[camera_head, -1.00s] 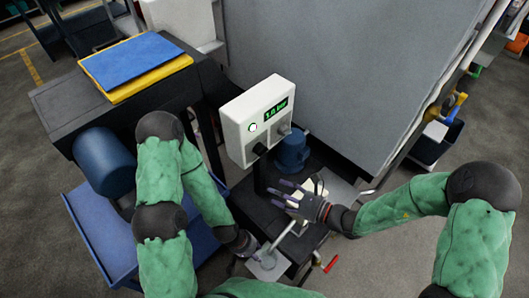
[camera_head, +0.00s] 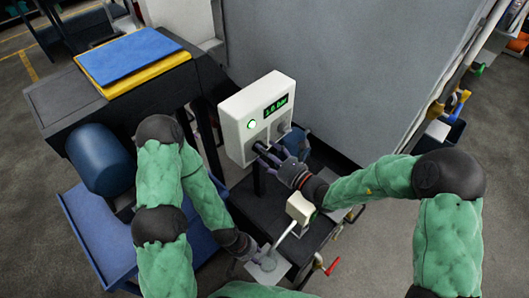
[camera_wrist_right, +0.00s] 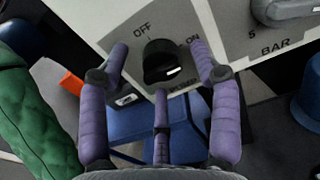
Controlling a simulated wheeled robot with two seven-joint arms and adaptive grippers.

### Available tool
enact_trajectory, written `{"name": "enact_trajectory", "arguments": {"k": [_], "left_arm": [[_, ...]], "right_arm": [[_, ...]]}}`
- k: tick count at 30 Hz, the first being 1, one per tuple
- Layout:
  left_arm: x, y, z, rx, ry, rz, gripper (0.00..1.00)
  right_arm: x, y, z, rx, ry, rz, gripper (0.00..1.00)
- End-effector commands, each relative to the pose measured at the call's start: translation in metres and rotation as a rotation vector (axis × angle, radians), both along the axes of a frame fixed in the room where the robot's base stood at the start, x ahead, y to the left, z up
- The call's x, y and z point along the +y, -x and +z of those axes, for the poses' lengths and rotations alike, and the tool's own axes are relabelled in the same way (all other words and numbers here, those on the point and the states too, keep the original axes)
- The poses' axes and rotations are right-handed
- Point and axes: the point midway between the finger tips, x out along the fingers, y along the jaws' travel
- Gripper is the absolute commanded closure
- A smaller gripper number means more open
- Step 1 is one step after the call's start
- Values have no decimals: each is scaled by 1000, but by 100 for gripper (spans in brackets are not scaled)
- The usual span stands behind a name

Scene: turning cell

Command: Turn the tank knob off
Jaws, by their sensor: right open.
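The knob's white mark points to the lower right, on the ON side. My right gripper (camera_wrist_right: 160,66) is open, with purple fingers spread around the knob and no clear contact. In the head view its fingers largely hide the knob. My left gripper (camera_head: 246,248) is low, by a grey plate with a lever; its fingers are unclear.
A second, grey knob (camera_head: 283,127) is on the box, by a BAR scale in the wrist view. A pale block (camera_head: 300,208) and a red-handled lever (camera_head: 332,267) are below. A large grey panel (camera_head: 340,70) stands behind. A blue motor (camera_head: 98,160) is at left.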

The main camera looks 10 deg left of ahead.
Motion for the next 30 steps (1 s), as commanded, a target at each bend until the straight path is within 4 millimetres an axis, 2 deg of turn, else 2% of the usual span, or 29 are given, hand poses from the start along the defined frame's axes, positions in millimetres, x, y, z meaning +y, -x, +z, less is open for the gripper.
{"name": "enact_trajectory", "arguments": {"k": [4, 13, 18, 19, 30], "left_arm": [[0, 0, -3, 0, 0, 0, 60], [0, 0, -3, 0, 0, 0, 60], [0, 0, -3, 0, 0, 0, 60], [0, 0, -3, 0, 0, 0, 60], [0, 0, -4, 0, 0, 0, 60]], "right_arm": [[8, -5, 0, 1, 0, 0, 37], [9, -6, 0, 1, 0, 0, 37], [9, -6, 1, 1, -1, -1, 85], [9, -6, 1, 0, 0, -1, 92], [8, -7, 2, -36, 19, -2, 92]]}}
